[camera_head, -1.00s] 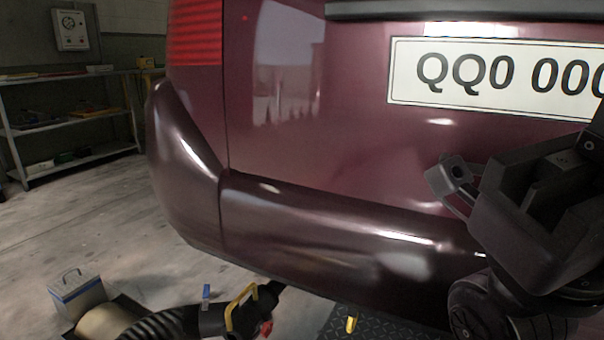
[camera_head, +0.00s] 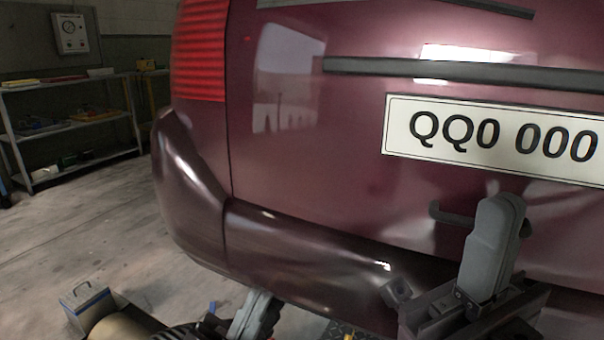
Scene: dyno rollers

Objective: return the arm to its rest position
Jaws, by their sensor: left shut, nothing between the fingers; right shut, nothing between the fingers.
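My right gripper (camera_head: 500,208) is at the lower right, in front of the maroon car's rear, below the licence plate. Its grey fingers point up and are shut with nothing between them. My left gripper (camera_head: 260,298) shows at the bottom edge, left of the middle, in front of the floor and the lower bumper. Its grey fingers are shut and empty. Most of the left arm is outside the picture.
The car bumper (camera_head: 300,255) stands close in front of both grippers. A black ridged hose (camera_head: 180,334) and a grey box with a handle (camera_head: 88,306) are at the lower left. A shelf (camera_head: 75,125) stands farther back.

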